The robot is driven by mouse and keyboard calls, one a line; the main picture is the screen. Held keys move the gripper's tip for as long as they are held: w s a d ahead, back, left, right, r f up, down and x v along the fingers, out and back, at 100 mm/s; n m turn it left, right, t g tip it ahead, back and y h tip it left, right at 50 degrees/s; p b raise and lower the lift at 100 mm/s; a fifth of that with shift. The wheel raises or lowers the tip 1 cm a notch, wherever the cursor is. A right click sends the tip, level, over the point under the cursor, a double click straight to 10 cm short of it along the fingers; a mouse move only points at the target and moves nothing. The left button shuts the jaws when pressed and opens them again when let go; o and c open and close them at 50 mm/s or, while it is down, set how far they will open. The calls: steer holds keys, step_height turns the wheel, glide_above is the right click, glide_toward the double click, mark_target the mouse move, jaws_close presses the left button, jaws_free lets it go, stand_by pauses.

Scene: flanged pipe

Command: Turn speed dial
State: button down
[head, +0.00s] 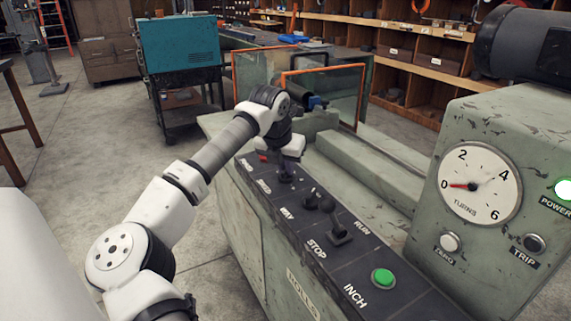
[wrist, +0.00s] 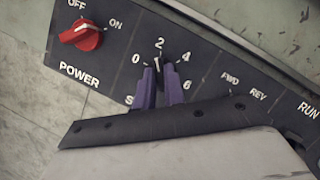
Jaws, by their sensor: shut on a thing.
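The speed dial (wrist: 158,63) is a dark knob on the black control panel, with the marks 0, 2, 4 and 6 around it. Its pale pointer line faces roughly toward the 2. My gripper (wrist: 160,72) has its two purple fingers shut on the dial, one on each side. The fingers hide the lower part of the dial, and only the S of its label shows. In the head view my gripper (head: 286,173) points down at the far part of the panel and covers the dial.
A red POWER knob (wrist: 82,36) sits left of the dial in the wrist view. In the head view, black levers (head: 325,204) and a green INCH button (head: 383,278) lie nearer along the panel. The TURNS gauge (head: 480,184) has its red needle at 0.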

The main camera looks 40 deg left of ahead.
steer(key=shift+a+r+m, duration=0.1)
steer(key=shift+m, duration=0.5)
steer(key=shift+m+h, duration=0.3)
steer(key=c, duration=1.5)
jaws_free()
steer(key=v, duration=1.3)
steer(key=shift+s+r, duration=0.25)
steer(key=shift+r, duration=0.05)
